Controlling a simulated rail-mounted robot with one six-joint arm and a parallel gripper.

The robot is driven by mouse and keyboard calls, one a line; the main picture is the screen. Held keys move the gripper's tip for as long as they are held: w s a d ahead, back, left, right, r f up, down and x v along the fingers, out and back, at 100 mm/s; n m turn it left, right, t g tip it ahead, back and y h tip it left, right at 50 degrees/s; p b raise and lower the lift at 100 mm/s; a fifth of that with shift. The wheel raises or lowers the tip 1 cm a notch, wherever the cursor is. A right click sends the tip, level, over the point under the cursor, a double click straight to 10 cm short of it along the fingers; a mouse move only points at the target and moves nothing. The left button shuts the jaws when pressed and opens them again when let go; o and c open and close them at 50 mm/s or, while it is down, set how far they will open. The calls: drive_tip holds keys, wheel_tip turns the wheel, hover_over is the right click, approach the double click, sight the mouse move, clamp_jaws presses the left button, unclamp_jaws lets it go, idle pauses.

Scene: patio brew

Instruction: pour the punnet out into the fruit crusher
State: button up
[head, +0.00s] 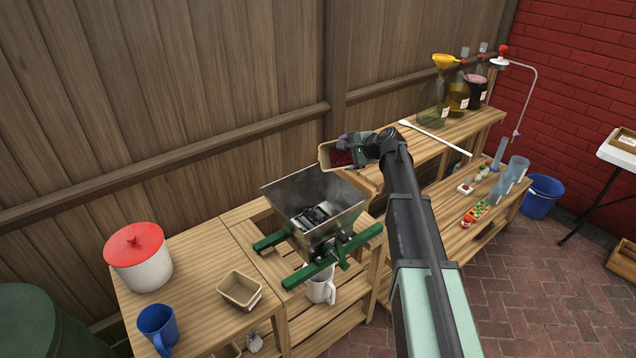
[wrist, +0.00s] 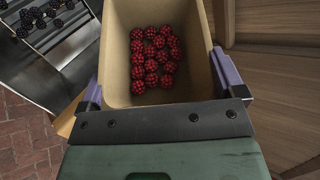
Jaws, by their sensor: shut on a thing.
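My gripper (wrist: 162,98) is shut on a tan punnet (wrist: 185,20), with a finger on each side of it. Red raspberries (wrist: 152,58) lie together on the punnet's floor. In the head view the punnet (head: 325,157) is at the upper right of the fruit crusher, tilted so that its open side faces the camera, and my gripper (head: 345,148) is at its right. The fruit crusher (head: 340,198) has a steel hopper on a green frame, with dark rollers inside. In the wrist view dark berries (wrist: 38,14) show in the hopper at the upper left.
A white mug (head: 320,287) stands under the crusher. An empty-looking tan punnet (head: 240,289), a blue mug (head: 157,328) and a red-lidded white crock (head: 138,262) stand on the bench at left. Bottles and a yellow funnel (head: 444,62) stand at the far right back.

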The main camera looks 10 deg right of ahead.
drive_tip(key=shift+s+a+r+n+t+h, duration=0.45)
drive_tip(key=shift+a+r+n+t+h, duration=0.05)
drive_tip(key=shift+a+n, duration=0.1)
idle(0.8)
drive_tip(key=shift+s+a, duration=0.15)
drive_tip(key=shift+s, duration=0.05)
drive_tip(key=shift+s+a+r+n+t+h, duration=0.25)
drive_tip(key=shift+s+a+n+t+h, duration=0.05)
drive_tip(key=shift+s+a+n+t, duration=0.3)
idle(0.3)
drive_tip(key=shift+s+a+r+n+t+h, duration=0.2)
drive_tip(key=shift+s+a+n+t+h, duration=0.15)
drive_tip(key=shift+a, duration=0.15)
idle(0.6)
drive_tip(key=shift+s+a+r+n+t+h+b, duration=0.1)
drive_tip(key=shift+s+a+n+t+h+b, duration=0.15)
drive_tip(key=shift+s+a+n+t+b, duration=0.4)
idle(1.3)
drive_tip(key=shift+s+a+n+t+h+b, duration=0.3)
drive_tip(key=shift+s+a+n+t+b, duration=0.3)
drive_tip(key=shift+b, duration=0.35)
idle(1.2)
